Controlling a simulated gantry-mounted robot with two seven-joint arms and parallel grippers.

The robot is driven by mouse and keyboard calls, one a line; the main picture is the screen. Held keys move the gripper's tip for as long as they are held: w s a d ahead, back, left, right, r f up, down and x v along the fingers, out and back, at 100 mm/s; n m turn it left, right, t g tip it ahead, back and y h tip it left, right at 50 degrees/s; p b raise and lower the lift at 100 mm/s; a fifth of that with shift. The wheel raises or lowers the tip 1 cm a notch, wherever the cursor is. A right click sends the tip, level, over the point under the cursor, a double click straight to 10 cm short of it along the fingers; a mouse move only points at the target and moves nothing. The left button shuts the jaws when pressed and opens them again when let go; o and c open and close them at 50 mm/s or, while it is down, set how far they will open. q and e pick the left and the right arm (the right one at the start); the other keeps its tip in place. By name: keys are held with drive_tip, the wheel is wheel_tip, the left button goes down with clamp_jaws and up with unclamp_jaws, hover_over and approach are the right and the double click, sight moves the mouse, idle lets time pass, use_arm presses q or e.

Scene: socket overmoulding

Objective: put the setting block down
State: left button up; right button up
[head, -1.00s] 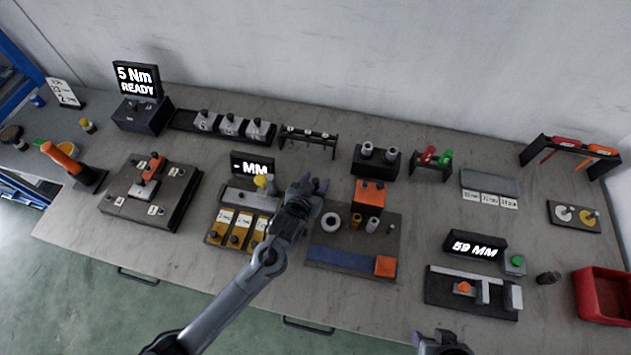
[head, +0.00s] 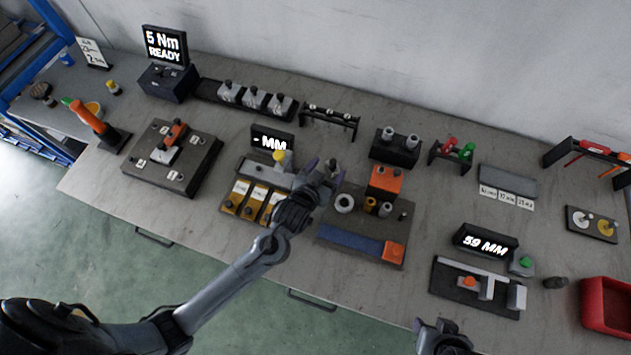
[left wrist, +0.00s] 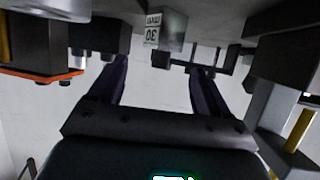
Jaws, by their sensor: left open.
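My left gripper (head: 323,172) is over the bench between the gauge with the "- MM" display (head: 272,140) and the board with the orange press. In the left wrist view my gripper (left wrist: 158,64) has its two dark fingers spread wide with a gap between them. A grey setting block (left wrist: 167,32) with a white "30 MM" label, upside down in this view, shows beyond the gap, apart from both fingers. In the head view a small dark-topped piece (head: 332,164) shows by the fingertips. My right gripper (head: 442,335) is cut off at the bottom edge.
Gold labelled slots (head: 258,198) lie left of my gripper. A "59 MM" gauge (head: 485,241) and red bin (head: 606,305) are farther right.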

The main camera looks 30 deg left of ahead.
use_arm(q)
drive_tip(key=v, duration=0.7)
drive_tip(key=shift+s+r+p, duration=0.1)
drive_tip(key=shift+s+p, duration=0.25)
drive_tip(key=shift+p, duration=0.05)
drive_tip(key=shift+c, duration=0.2)
use_arm(e)
drive_tip(key=shift+r, duration=0.5)
drive_tip(key=shift+d, duration=0.1)
